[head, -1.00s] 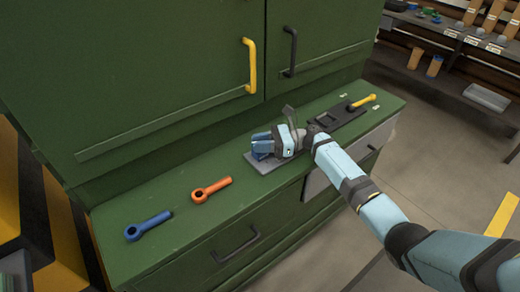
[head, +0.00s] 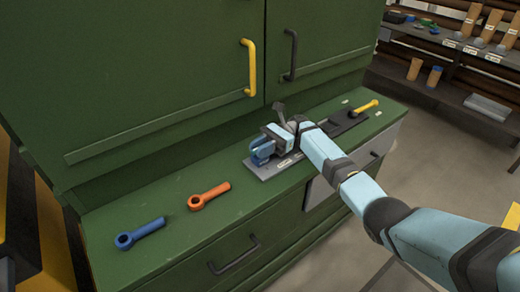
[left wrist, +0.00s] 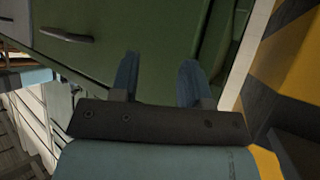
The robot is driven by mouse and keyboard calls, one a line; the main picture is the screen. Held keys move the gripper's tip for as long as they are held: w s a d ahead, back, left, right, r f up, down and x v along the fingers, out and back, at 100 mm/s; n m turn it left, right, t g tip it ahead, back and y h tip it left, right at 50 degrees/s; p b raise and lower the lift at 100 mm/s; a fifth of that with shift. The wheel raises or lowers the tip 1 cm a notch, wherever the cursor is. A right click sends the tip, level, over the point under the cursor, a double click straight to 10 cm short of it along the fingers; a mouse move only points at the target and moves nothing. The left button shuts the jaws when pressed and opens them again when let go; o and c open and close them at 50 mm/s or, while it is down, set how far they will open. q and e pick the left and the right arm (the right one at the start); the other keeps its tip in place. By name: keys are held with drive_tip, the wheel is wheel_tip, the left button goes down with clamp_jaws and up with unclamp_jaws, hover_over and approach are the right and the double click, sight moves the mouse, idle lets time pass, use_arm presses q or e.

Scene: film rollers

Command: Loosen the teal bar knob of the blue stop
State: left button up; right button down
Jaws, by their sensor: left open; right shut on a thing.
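A grey plate (head: 268,172) lies on the green cabinet's ledge, with blue parts (head: 261,152) above it. Here the blue stop and my blue fingers overlap, and I cannot separate them cleanly. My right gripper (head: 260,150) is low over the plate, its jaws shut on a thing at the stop. The teal bar knob is hidden by the fingers or too small to make out. My left gripper (left wrist: 158,65) is open and empty in the left wrist view, apart from the stop.
An orange ring-ended handle (head: 209,195) and a blue one (head: 139,233) lie left on the ledge. A yellow-handled tool (head: 365,107) lies to the right. Cabinet doors with a yellow handle (head: 249,68) and a black handle (head: 290,53) rise behind.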

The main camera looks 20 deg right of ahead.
use_arm(q)
drive_tip(key=shift+d+f, duration=0.1)
drive_tip(key=shift+f, duration=0.05)
use_arm(e)
drive_tip(key=shift+f, duration=0.1)
drive_tip(key=c, duration=1)
unclamp_jaws()
drive_tip(key=shift+a, duration=0.1)
drive_tip(key=shift+c, duration=0.2)
use_arm(q)
drive_tip(key=shift+f, duration=0.1)
use_arm(e)
drive_tip(key=b+v, duration=0.4)
drive_tip(key=v, duration=0.7)
drive_tip(key=shift+d+f, duration=0.2)
drive_tip(key=shift+d, duration=0.1)
drive_tip(key=shift+w+d+b, duration=0.2)
drive_tip(key=shift+d+b, duration=0.1)
drive_tip(key=shift+b, duration=0.55)
drive_tip(key=shift+w+d+r+b, duration=0.1)
drive_tip(key=shift+w+d+b, duration=0.15)
drive_tip(key=shift+d+b, duration=0.3)
drive_tip(key=shift+d+r, duration=0.15)
drive_tip(key=shift+d, duration=0.05)
use_arm(q)
drive_tip(key=shift+w+d+f+t, duration=0.25)
drive_tip(key=shift+d+f+t, duration=0.25)
drive_tip(key=shift+f, duration=0.2)
drive_tip(key=shift+a, duration=0.1)
